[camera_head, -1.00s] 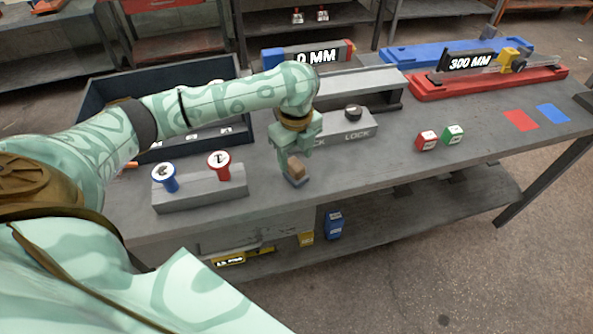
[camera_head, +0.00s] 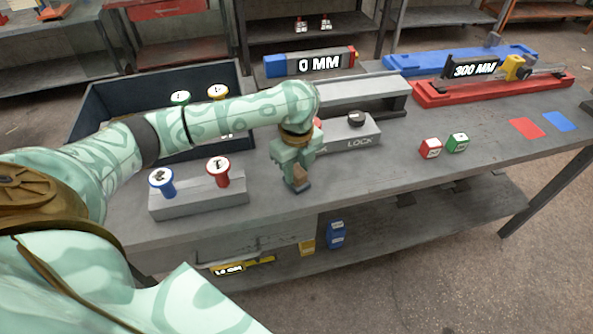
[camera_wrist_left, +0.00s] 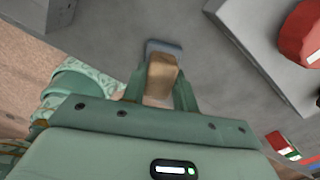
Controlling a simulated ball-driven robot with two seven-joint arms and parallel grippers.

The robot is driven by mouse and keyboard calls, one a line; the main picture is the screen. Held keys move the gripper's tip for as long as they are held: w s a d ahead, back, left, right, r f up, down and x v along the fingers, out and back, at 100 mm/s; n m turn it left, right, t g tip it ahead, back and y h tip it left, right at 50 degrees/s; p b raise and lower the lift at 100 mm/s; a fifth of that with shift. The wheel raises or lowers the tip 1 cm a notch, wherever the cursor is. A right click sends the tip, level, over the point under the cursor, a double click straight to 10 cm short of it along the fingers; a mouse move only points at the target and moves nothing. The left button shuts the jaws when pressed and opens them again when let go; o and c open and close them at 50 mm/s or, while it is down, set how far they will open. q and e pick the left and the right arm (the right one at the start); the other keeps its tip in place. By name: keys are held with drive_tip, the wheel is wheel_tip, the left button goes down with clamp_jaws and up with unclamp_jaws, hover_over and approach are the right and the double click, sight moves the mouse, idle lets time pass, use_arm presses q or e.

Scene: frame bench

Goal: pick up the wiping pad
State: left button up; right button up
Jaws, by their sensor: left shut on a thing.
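The wiping pad (camera_head: 299,189) is a small block with a tan handle and a blue-grey base. It is at the front part of the grey bench, right of the peg block. My left gripper (camera_head: 297,174) points down and is shut on the pad's tan handle. In the left wrist view the handle (camera_wrist_left: 163,72) sits between the two fingers (camera_wrist_left: 160,88), with the blue-grey base showing beyond it. I cannot tell whether the base touches the bench top. My right gripper is not in view.
A grey block with a blue and a red knob (camera_head: 200,196) stands left of the gripper. A grey LOCK block (camera_head: 350,137) is close behind it. A dark tray (camera_head: 83,113) lies behind my arm. Red and green cubes (camera_head: 430,148) sit to the right; the bench between is clear.

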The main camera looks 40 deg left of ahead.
sight(297, 169)
use_arm(q)
wheel_tip(297, 169, up, 3)
drive_tip(key=shift+r+p, duration=0.2)
drive_tip(key=shift+p, duration=0.75)
drive_tip(key=s+d+r+p, duration=0.3)
drive_tip(key=s+r+p, duration=0.4)
drive_tip(key=s, duration=0.6)
wheel_tip(297, 169, up, 2)
drive_tip(key=shift+s+d+r, duration=0.1)
drive_tip(key=shift+s+d, duration=0.05)
drive_tip(key=shift+s, duration=0.2)
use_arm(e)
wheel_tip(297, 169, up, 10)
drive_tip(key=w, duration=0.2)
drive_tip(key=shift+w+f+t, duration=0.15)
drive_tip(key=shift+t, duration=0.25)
use_arm(q)
drive_tip(key=shift+o, duration=1)
drive_tip(key=shift+r+p, duration=0.1)
drive_tip(key=shift+p, duration=0.2)
drive_tip(key=shift+c, duration=0.4)
